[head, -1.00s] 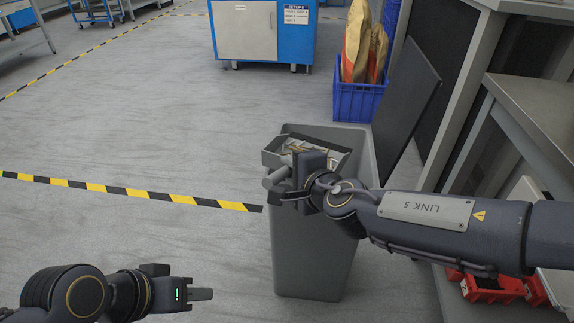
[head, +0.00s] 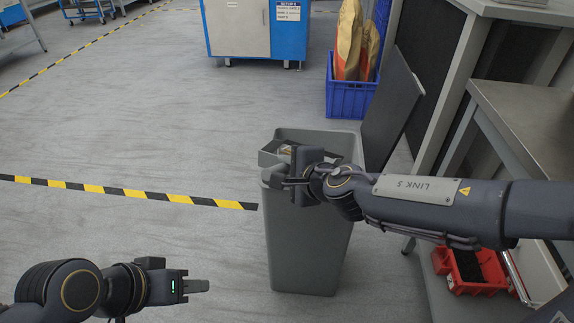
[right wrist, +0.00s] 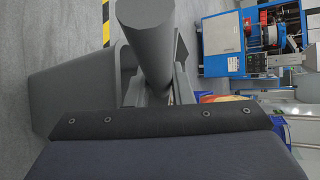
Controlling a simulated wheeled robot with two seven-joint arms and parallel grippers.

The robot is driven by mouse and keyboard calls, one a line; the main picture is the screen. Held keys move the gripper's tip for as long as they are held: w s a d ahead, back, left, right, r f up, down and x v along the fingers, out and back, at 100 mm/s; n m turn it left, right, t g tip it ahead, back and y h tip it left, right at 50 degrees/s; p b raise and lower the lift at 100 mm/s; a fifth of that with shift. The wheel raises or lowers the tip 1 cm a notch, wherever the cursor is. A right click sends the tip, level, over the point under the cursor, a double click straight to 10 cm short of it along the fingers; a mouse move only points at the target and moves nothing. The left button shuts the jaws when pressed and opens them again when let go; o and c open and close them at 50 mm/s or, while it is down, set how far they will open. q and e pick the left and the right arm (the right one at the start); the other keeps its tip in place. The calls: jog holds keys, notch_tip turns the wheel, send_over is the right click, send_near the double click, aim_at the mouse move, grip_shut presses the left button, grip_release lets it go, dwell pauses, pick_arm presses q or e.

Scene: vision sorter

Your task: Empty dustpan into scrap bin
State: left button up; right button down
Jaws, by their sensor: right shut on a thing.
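The tall grey scrap bin (head: 308,250) stands on the floor in the middle of the head view. The grey dustpan (head: 268,158) is over the bin's open mouth, tilted, with a little tan scrap (head: 285,150) visible at it. My right gripper (head: 291,178) is shut on the dustpan's handle, whose round grey end (right wrist: 147,40) shows large in the right wrist view. Most of the pan and the bin's inside are hidden behind the gripper.
A blue crate (head: 350,99) with paper sacks stands behind the bin, beside a dark leaning panel (head: 393,105). A grey workbench (head: 530,125) is at right, with a red tray (head: 470,272) below it. The floor left of the bin is clear.

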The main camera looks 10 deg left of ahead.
jog(key=shift+w+d+r+m+g+p, duration=0.2)
jog(key=shift+r+p, duration=0.3)
jog(key=shift+p, duration=0.45)
jog(key=shift+w+a+r+m+g+p, duration=0.1)
jog(key=shift+w+r+g+p, duration=0.3)
jog(key=shift+p, duration=0.55)
jog(key=shift+w+d+r+m+g+p, duration=0.25)
jog(key=shift+r+p, duration=0.3)
jog(key=shift+p, duration=0.75)
jog(key=shift+w+r+m+g+p, duration=0.15)
jog(key=shift+w+r+g+p, duration=0.35)
jog(key=shift+p, duration=0.85)
jog(key=shift+w+d+r+m+g+p, duration=0.15)
jog(key=shift+r+p, duration=0.5)
jog(key=shift+p, duration=0.65)
jog(key=w+d+r+n+t+b, duration=0.2)
jog(key=w+r+n+t+b, duration=0.1)
jog(key=w+r+b, duration=0.3)
jog(key=shift+w+r+t+b, duration=0.2)
jog(key=shift+r+t+b, duration=0.3)
jog(key=shift+r+t, duration=0.4)
jog(key=shift+f, duration=0.1)
